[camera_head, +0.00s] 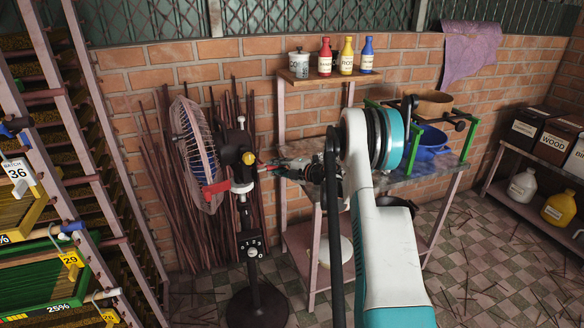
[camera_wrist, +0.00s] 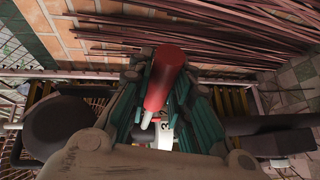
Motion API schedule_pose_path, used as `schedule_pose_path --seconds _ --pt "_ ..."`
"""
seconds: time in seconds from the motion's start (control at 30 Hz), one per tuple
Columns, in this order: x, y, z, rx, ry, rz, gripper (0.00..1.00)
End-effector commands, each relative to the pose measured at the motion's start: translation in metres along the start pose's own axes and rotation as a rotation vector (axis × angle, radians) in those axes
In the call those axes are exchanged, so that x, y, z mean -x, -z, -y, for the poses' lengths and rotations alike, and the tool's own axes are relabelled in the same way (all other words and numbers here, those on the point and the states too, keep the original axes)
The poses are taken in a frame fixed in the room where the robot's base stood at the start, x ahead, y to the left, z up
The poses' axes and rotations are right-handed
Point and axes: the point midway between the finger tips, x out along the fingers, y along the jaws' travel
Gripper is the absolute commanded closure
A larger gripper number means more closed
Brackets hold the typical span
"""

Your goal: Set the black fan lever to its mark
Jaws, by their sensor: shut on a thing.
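The caged fan (camera_head: 197,150) stands on a black pole at the left, with a black motor housing (camera_head: 236,150) behind its cage. A black control box (camera_head: 252,248) with white marks sits lower on the pole. I cannot make out for certain which part is the black fan lever. My gripper (camera_head: 274,168) is beside the fan head, to its right. In the wrist view my gripper (camera_wrist: 160,95) is shut on a red handle (camera_wrist: 165,78) with a pale tip. A white part with a dark mark (camera_wrist: 165,145) shows below it, partly hidden by the fingers.
Bottles (camera_head: 346,56) stand on the small wall shelf. Thin rods (camera_head: 155,170) lean on the brick wall behind the fan. Drying racks (camera_head: 50,240) fill the left side.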

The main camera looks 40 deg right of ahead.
Motion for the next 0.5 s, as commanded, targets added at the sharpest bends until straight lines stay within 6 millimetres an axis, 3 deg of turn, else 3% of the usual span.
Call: schedule_pose_path --seconds 0.5 --pt "0.020 0.016 0.005 -0.034 -0.014 0.186 1.00"
